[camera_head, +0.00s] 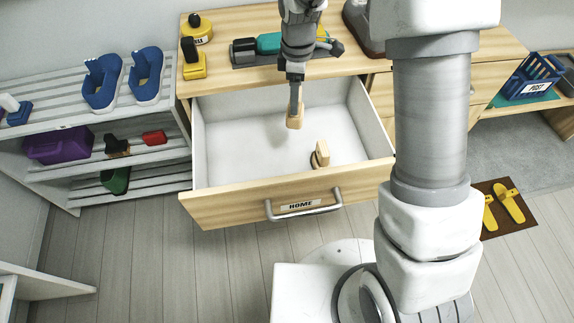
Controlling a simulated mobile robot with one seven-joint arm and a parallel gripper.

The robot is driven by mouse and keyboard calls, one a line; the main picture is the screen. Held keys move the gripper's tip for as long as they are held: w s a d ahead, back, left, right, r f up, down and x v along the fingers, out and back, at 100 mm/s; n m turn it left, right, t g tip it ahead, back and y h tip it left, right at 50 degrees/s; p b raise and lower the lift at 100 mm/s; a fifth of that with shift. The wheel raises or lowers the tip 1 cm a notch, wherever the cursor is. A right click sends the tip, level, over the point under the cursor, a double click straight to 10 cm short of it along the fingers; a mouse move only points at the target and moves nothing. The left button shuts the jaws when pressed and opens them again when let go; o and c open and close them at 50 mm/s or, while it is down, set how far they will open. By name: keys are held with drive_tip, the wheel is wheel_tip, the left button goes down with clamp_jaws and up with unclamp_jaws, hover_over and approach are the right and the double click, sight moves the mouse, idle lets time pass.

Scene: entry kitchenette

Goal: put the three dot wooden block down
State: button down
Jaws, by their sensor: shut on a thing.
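My gripper (296,84) points down over the open drawer (230,115) labelled HOME. It is shut on a small light wooden block (294,121), which hangs from the fingertips above or inside the drawer. I cannot tell how far the block is from the drawer floor. The dots on the block do not show at this size. A second wooden piece (322,150) with a dark round part beside it stands in the drawer near the front right.
The drawer's left half is bare. The cabinet top (225,75) above holds yellow items (192,62) and a dark tray with a teal object (268,43). A slatted shoe rack (60,85) stands left. My arm column blocks the right side.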

drive_tip(key=shift+s+a+f+n+b, duration=0.6)
drive_tip(key=shift+s+a+f+b, duration=0.95)
drive_tip(key=shift+f, duration=0.85)
drive_tip(key=shift+s+a+f+n+b, duration=0.6)
drive_tip(key=shift+s+a+f+b, duration=0.9)
drive_tip(key=shift+f, duration=0.95)
drive_tip(key=shift+s+a+f+n+b, duration=0.6)
drive_tip(key=shift+s+a+f+b, duration=0.95)
drive_tip(key=shift+f, duration=0.85)
drive_tip(key=shift+s+a, duration=0.15)
drive_tip(key=shift+f, duration=0.15)
unclamp_jaws()
